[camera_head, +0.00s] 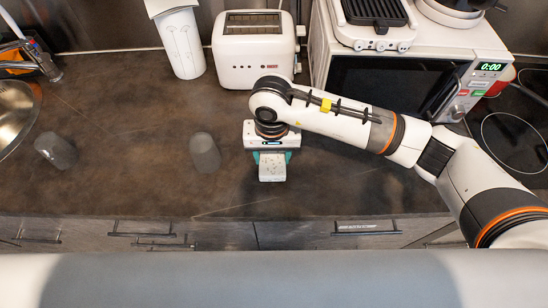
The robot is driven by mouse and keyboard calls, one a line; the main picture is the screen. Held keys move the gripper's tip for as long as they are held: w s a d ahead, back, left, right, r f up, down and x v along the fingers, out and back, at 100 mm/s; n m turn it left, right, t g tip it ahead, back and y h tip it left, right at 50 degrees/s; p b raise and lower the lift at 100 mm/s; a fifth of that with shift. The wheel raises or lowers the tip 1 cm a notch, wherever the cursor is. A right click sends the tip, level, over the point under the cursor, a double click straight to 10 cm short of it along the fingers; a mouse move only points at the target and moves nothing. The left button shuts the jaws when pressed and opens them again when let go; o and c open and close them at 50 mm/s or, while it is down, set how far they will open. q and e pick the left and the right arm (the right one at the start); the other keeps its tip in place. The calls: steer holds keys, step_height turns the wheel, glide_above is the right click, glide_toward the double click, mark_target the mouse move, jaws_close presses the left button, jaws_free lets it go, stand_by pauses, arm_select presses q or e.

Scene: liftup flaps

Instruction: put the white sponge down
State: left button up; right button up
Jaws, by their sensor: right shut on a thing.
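The white sponge (272,172) is a small pale block with specks on its top. It shows near the front middle of the dark counter (130,150). My right gripper (272,157) points toward the front edge of the counter and is shut on the sponge, with teal fingers at its two sides. I cannot tell whether the sponge touches the counter or hangs just above it. My left gripper is not in view.
A toaster (252,50) and a white container (181,44) stand behind the gripper. Two dark cups (205,152) (55,150) stand to the left. The counter left of the gripper has free room.

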mark_target(274, 157)
steer(key=f, duration=0.3)
steer(key=shift+d+f+p, duration=0.2)
steer(key=shift+p, duration=0.2)
steer(key=shift+f, duration=0.15)
steer(key=shift+w+f+b, duration=0.1)
steer(key=shift+f+b, duration=0.1)
steer(key=shift+b, duration=0.1)
steer(key=o, duration=0.9)
steer(key=shift+r, duration=0.1)
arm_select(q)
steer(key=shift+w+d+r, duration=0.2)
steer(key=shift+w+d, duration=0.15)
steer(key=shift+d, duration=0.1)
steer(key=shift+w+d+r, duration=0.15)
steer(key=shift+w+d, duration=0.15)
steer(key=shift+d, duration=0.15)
